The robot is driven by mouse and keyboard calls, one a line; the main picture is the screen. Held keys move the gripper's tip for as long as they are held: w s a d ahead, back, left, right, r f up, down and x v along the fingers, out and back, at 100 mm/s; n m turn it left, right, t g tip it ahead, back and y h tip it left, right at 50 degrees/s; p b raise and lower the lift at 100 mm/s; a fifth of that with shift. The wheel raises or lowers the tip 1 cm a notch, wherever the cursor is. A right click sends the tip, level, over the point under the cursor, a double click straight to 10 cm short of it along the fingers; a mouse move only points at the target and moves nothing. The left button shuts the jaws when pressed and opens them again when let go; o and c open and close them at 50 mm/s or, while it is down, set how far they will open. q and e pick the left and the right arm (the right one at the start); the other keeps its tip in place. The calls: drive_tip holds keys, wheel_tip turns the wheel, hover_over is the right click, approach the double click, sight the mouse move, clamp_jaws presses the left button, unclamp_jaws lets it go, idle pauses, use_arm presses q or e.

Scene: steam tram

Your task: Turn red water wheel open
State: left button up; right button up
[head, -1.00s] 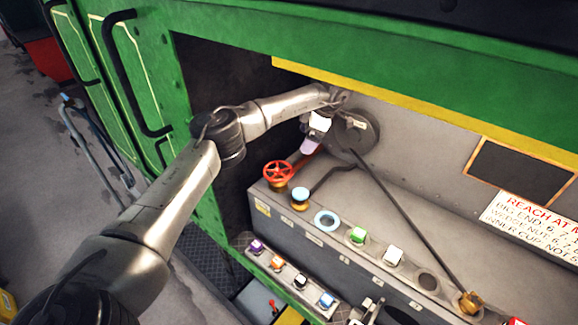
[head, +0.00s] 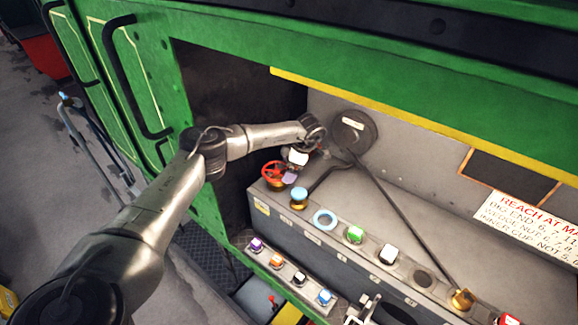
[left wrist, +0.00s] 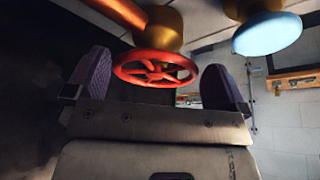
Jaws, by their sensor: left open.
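The red water wheel (head: 273,173) is a spoked handwheel on a brass fitting at the left end of the grey ledge. It also shows in the left wrist view (left wrist: 155,68), under its brass body and a red pipe. My left gripper (head: 287,176) is beside the wheel in the head view. In the left wrist view its two purple-padded fingers (left wrist: 157,84) are spread wide, one on each side of the wheel. My right gripper is not in view.
A blue-topped brass knob (head: 299,195) stands close right of the wheel. A pale blue ring (head: 325,220), green block (head: 355,234) and white block (head: 388,253) sit along the ledge. A long dark rod (head: 405,222) slants across the back. A green panel edge (head: 205,190) stands left.

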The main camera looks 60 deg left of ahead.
use_arm(q)
drive_tip(key=shift+c, duration=1.2)
drive_tip(key=c, duration=0.6)
drive_tip(key=shift+f, duration=0.1)
drive_tip(key=shift+a, duration=0.1)
drive_tip(key=shift+w+a+n, duration=0.1)
drive_tip(key=shift+n, duration=0.4)
drive_tip(key=shift+w+a+f+n+h, duration=0.15)
drive_tip(key=shift+a+n+h, duration=0.3)
drive_tip(key=shift+n, duration=0.45)
drive_tip(key=shift+a+n+g+h+b, duration=0.15)
drive_tip(key=shift+a+n+h+b, duration=0.15)
drive_tip(key=shift+n, duration=0.45)
drive_tip(key=shift+a+n+g+h+b, duration=0.15)
drive_tip(key=shift+n+h+b, duration=0.2)
drive_tip(key=shift+n, duration=0.4)
